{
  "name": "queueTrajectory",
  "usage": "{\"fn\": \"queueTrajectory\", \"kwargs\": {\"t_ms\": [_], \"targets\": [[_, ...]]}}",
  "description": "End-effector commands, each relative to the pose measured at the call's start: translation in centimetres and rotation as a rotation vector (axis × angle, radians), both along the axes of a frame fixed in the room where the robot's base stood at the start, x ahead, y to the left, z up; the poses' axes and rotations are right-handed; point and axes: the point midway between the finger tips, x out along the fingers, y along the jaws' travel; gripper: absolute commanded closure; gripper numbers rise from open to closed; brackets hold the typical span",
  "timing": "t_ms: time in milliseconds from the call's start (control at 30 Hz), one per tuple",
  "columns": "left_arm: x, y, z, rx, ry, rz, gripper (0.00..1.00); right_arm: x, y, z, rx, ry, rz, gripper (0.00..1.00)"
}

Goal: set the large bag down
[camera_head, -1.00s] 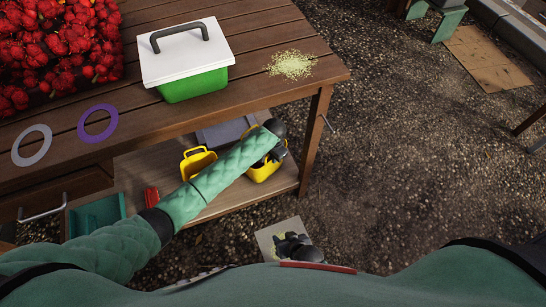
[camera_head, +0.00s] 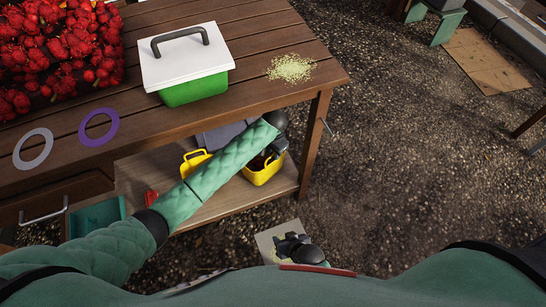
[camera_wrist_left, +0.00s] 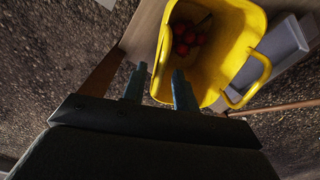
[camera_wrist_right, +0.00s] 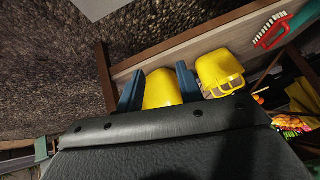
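The large bag looks to be the yellow open-topped one (camera_head: 266,174) at the right end of the table's lower shelf. In the left wrist view the bag (camera_wrist_left: 228,45) has a handle and several red fruits inside. My left gripper (camera_wrist_left: 159,70) has its fingers apart at the bag's near rim; in the head view it is mostly hidden behind its forearm. My right gripper (camera_wrist_right: 160,70) is low in front of the shelf, fingers apart. A yellow surface, likely the bag (camera_wrist_right: 161,92), shows between them; contact cannot be told.
A smaller yellow basket (camera_head: 195,160) stands left of the bag. A grey bin (camera_head: 220,136) is behind. The tabletop (camera_head: 240,20) holds a green box with white lid (camera_head: 190,60), rings (camera_head: 98,127) and red fruit (camera_head: 60,50).

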Motion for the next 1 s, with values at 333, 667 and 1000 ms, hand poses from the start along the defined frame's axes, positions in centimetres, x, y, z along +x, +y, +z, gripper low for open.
{"fn": "queueTrajectory", "kwargs": {"t_ms": [333, 667, 1000], "targets": [[-0.1, -0.1, 4.6, -0.001, 0.001, 0.000, 0.71, 0.2, 0.1, 1.3, 0.000, 0.007, 0.004, 0.64], [-3.7, -1.5, 2.5, -0.107, -0.013, 0.037, 0.71, 0.1, 0.1, 1.4, 0.001, 0.007, 0.005, 0.64], [-11.2, -2.6, -1.8, -0.329, -0.082, 0.170, 0.71, 0.0, 0.1, 1.3, 0.000, 0.009, 0.004, 0.64]]}}
